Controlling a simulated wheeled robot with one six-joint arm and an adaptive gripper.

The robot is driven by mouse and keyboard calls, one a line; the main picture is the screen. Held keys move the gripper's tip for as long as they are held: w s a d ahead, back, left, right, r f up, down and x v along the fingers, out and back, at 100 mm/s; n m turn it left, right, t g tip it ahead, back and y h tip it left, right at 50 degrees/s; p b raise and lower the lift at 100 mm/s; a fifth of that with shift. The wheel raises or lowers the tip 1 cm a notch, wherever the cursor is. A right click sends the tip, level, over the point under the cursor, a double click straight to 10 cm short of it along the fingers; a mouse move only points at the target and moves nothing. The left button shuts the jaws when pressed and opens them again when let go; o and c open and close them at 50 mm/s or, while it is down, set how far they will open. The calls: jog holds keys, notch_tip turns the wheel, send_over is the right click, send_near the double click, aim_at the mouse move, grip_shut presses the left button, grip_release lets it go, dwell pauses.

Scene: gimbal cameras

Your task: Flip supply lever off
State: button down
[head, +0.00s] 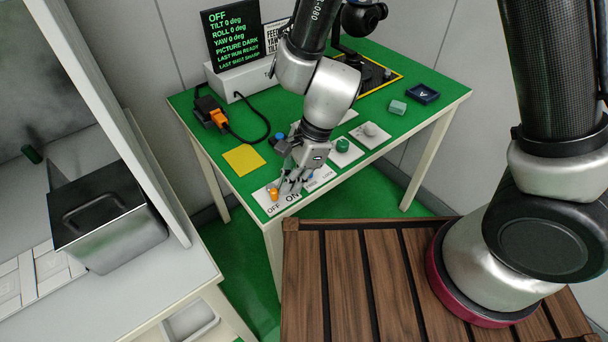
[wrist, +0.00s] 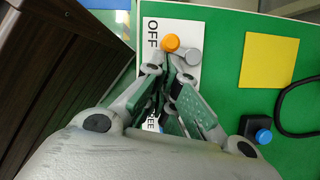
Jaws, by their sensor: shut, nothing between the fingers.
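The supply lever, with an orange knob (head: 273,193), stands on a white plate at the near left corner of the green table. The plate carries the printed words OFF and ON, and the knob is near the OFF side. In the wrist view the orange knob (wrist: 171,42) is beside the OFF print, next to a grey round part (wrist: 193,57). My gripper (head: 285,188) is low over the plate, with its fingers shut and empty. Its fingertips are close beside the knob; I cannot tell whether they touch. The fingers hide the ON print in the wrist view.
A black screen (head: 233,37) at the back reads OFF and PICTURE DARK. A green knob (head: 342,145), a white knob (head: 370,129) and a blue button (head: 280,137) stand near my gripper. A yellow square (head: 243,159) lies on the table (head: 420,132).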

jog(key=shift+w, duration=0.1)
dwell(0.3)
jog(key=shift+w+a, duration=0.45)
jog(key=shift+w, duration=0.1)
jog(key=shift+r, duration=0.1)
jog(key=v, duration=1.1)
jog(key=shift+d+r, duration=0.2)
jog(key=shift+r, duration=0.15)
